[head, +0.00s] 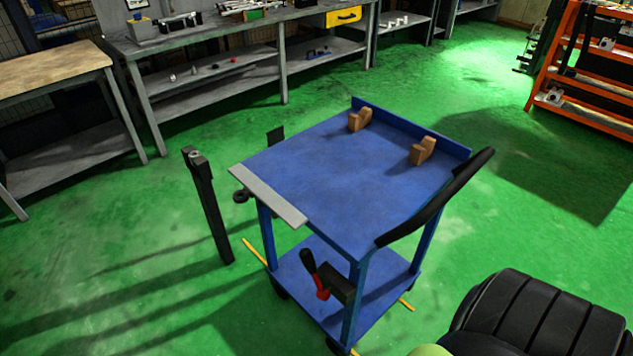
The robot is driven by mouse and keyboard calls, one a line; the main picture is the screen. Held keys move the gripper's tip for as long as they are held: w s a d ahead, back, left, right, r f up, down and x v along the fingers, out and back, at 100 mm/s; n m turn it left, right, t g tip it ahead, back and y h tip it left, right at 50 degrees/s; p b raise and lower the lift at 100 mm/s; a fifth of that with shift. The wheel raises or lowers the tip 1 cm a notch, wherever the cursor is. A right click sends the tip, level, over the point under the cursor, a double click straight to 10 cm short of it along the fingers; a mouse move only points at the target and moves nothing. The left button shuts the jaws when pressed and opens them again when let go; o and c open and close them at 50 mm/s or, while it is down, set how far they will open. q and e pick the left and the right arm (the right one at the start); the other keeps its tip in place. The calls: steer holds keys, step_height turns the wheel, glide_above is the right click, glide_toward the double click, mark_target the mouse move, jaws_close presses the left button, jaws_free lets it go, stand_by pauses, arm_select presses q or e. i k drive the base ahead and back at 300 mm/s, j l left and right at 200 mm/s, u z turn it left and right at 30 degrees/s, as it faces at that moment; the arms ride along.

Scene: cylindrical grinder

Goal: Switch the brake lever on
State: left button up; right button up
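The brake lever (315,276) is on the near side of a blue cart (330,190), low by the front leg. It has a black grip and a red lower part, beside a dark block (341,284). The grip points up and slightly to the left. I cannot tell from this view whether that is its on or off position. Neither of my grippers shows in the head view, and nothing is seen touching the lever.
The cart has a black push handle (440,198) at right and two wooden blocks (360,119) (423,151) on top. A black post (208,205) stands left of it. Workbenches (210,40) line the back; an orange rack (590,75) stands at upper right. Green floor around the cart is open.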

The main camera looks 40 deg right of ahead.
mark_target(306, 255)
steer(key=z, duration=1.15)
